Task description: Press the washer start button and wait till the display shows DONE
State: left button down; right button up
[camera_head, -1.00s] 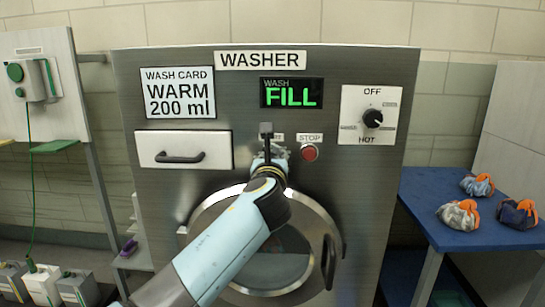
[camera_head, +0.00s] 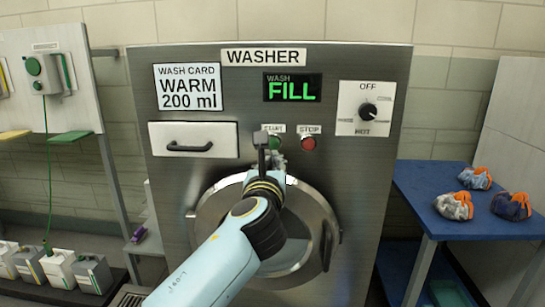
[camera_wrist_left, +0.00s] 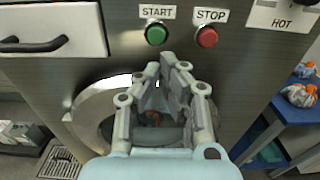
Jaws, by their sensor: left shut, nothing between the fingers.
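The washer (camera_head: 355,200) stands ahead with its round door in front. Its display (camera_head: 292,87) reads WASH FILL in green. The green START button (camera_wrist_left: 156,33) is fully visible in the left wrist view; in the head view it is partly covered by my gripper. The red STOP button (camera_head: 308,143) is to its right, and also shows in the left wrist view (camera_wrist_left: 207,37). My left gripper (camera_head: 262,142) is shut and empty. In the left wrist view its fingertips (camera_wrist_left: 163,63) appear just below the START button, apart from it. My right gripper is not in view.
A wash card (camera_head: 188,87) reads WARM 200 ml, above a closed drawer (camera_head: 193,140). A temperature dial (camera_head: 367,110) is at the upper right. A blue table (camera_head: 425,205) with several bags stands at right. Several containers (camera_head: 60,268) stand at lower left.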

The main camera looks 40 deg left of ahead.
pick_arm(q)
jog(key=shift+v, duration=1.35)
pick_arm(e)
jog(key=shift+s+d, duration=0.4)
pick_arm(q)
jog(key=shift+f, duration=0.1)
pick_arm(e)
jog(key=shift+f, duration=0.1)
